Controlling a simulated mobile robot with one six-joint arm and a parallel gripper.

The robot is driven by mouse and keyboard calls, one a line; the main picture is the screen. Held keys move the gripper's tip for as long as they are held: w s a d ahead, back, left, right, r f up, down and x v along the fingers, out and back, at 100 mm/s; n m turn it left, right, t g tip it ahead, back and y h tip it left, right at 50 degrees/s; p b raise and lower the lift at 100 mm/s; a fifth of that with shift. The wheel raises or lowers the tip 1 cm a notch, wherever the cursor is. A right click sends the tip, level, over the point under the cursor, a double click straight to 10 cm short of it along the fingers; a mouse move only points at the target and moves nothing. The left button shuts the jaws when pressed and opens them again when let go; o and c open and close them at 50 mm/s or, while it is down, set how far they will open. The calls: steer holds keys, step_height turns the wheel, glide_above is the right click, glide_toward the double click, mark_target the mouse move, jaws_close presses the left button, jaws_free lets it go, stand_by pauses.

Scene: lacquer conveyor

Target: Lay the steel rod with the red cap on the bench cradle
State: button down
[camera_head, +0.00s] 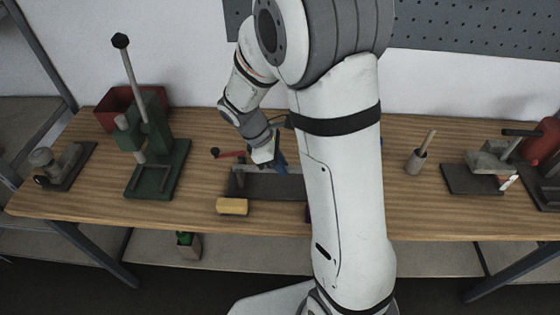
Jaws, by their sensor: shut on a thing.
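A rod with a red end (232,154) and a small dark red knob at its left tip shows just left of my gripper (276,165). My gripper is shut on this rod, low over the middle of the bench. The rest of the rod is hidden by my gripper and arm. A dark grey block with a plate (262,190), apparently the bench cradle, sits below my gripper. Its right part is hidden behind my arm. The rod's red end is above the block's left end; I cannot tell whether the rod touches it.
A yellow block (232,206) lies in front of the dark plate. A green lever press (157,165) and a red bin (118,105) stand left. A cup with a wooden handle (416,161) and a grey vise-like fixture (490,162) stand right. My arm hides the bench's middle.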

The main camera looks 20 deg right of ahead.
steer(key=shift+s+d+f, duration=0.15)
steer(key=c, duration=1.3)
jaws_free()
steer(key=shift+c, duration=0.2)
steer(key=v, duration=0.8)
steer(key=shift+b, duration=0.3)
steer(key=shift+d, duration=0.1)
